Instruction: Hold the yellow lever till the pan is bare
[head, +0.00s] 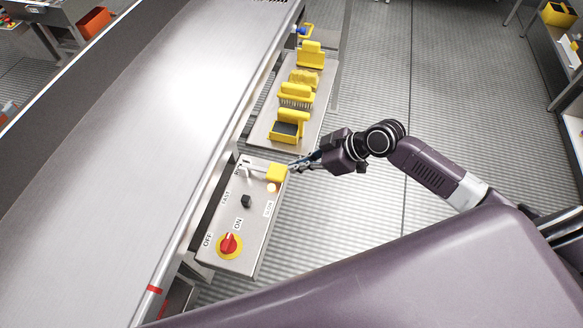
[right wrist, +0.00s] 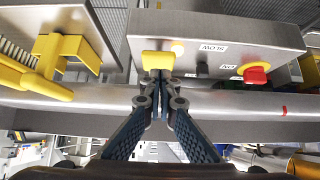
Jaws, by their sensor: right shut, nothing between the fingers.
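The yellow lever (head: 276,173) sticks out at the far right corner of a steel control box (head: 246,222). It also shows in the right wrist view (right wrist: 158,60), straight ahead of the fingers. My right gripper (head: 296,165) is shut and empty, with its fingertips right at the lever's outer end. In the right wrist view the closed fingertips (right wrist: 160,80) overlap the lever's lower edge; I cannot tell whether they touch it. A long, bare steel surface (head: 150,120) runs along the left; I cannot tell whether it is the pan. My left gripper is out of view.
The box carries a red knob on a yellow disc (head: 229,245), a small black knob (head: 246,201) and a glowing lamp (head: 271,188). Behind it, a steel shelf (head: 262,133) holds several yellow brushes and scrapers. The floor to the right (head: 440,90) is clear.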

